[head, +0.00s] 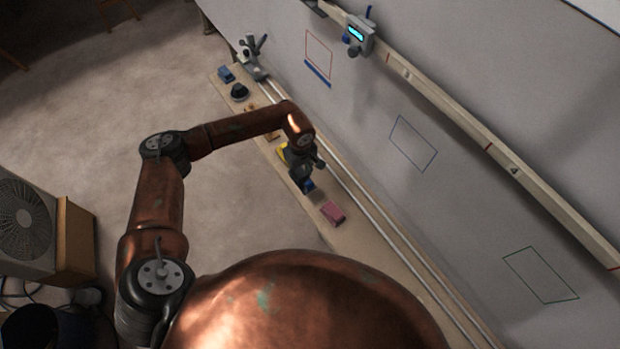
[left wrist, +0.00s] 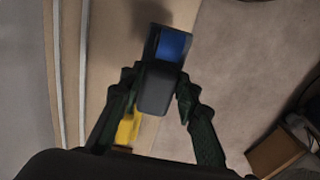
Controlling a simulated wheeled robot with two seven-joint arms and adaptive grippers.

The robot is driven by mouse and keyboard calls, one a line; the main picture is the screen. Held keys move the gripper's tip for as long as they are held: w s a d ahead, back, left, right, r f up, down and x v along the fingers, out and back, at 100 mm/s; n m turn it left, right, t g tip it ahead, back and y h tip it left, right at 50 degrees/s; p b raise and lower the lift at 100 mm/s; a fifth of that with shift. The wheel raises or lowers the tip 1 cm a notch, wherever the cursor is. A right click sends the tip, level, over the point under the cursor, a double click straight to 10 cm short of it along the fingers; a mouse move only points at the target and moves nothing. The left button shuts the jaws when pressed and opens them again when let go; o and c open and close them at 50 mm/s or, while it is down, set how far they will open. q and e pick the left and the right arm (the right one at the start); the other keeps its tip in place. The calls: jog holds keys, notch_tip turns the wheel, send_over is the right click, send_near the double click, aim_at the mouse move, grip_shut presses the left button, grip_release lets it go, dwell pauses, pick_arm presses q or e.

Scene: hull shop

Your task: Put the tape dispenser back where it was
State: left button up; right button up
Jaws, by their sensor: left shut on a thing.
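The tape dispenser, a dark body with a blue roll, shows in the left wrist view (left wrist: 173,45) and as a small blue patch in the head view (head: 308,185). My left gripper (head: 303,172) is over the narrow bench (head: 318,221), shut on the dispenser. In the left wrist view, the fingers of my left gripper (left wrist: 158,98) are on either side of its dark end, and the blue part points away from my wrist. Its height above the bench is hard to tell. My right gripper is not in view.
A yellow thing (head: 283,153) is beside my left gripper, partly hidden. A pink block (head: 333,212) lies nearer on the bench. A blue block (head: 226,74) and a black round thing (head: 239,92) are farther along. Pale rails (head: 352,183) run along the wall side.

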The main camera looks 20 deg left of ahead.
pick_arm(q)
jog(key=f, duration=0.1)
jog(key=w+d+f, duration=0.1)
jog(key=w+f, duration=0.1)
jog(key=f, duration=0.1)
jog(key=shift+w+d+b, duration=0.2)
jog(key=shift+d+b, duration=0.15)
jog(key=shift+b, duration=0.05)
jog(key=shift+w+d+f, duration=0.1)
jog(key=shift+f, duration=0.05)
notch_tip(320, 180, down, 3)
jog(key=shift+d+f+b, duration=0.1)
jog(key=shift+b, duration=0.2)
jog(key=shift+c, duration=0.5)
jog(key=o, duration=1.2)
jog(key=shift+c, duration=0.2)
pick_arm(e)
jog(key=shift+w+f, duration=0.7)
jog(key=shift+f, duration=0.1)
